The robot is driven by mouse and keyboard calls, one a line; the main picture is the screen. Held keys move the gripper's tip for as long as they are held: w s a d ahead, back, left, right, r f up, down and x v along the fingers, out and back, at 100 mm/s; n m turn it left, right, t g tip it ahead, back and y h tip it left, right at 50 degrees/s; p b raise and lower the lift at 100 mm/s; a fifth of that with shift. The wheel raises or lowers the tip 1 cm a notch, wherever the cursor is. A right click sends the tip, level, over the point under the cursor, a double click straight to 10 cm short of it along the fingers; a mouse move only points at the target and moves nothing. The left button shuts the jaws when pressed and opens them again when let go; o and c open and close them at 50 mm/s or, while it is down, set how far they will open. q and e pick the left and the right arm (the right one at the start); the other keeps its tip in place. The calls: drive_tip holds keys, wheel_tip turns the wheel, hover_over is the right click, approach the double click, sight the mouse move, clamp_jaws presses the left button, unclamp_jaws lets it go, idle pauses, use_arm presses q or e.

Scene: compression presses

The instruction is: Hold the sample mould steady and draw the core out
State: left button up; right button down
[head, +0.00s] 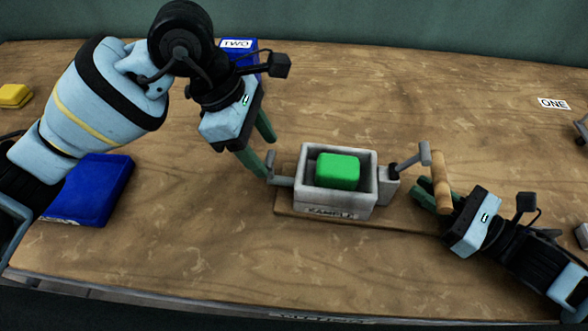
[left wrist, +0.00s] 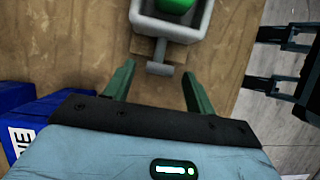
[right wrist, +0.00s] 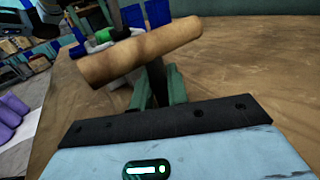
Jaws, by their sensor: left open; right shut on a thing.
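The sample mould (head: 350,207) is a grey open box on a wooden board (head: 290,215), with a green block (head: 338,171) inside. A small grey T-shaped handle (head: 281,181) sticks out of its left side; it also shows in the left wrist view (left wrist: 160,69). My left gripper (head: 268,157) is open, its fingertips on either side of this handle without closing on it. On the mould's right is a grey lever (head: 410,160), and beside it a wooden crossbar handle (head: 441,182). My right gripper (right wrist: 158,85) is shut on the dark stem of the wooden handle (right wrist: 140,52).
A blue box (head: 100,190) lies at the left, and another marked TWO (head: 238,45) stands behind my left arm. A yellow block (head: 15,95) is at the far left. A ONE label (head: 553,103) lies at the back right. The table behind the mould is clear.

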sight(269, 157)
use_arm(q)
drive_tip(key=shift+x, duration=2.55)
drive_tip(key=c, duration=1.1)
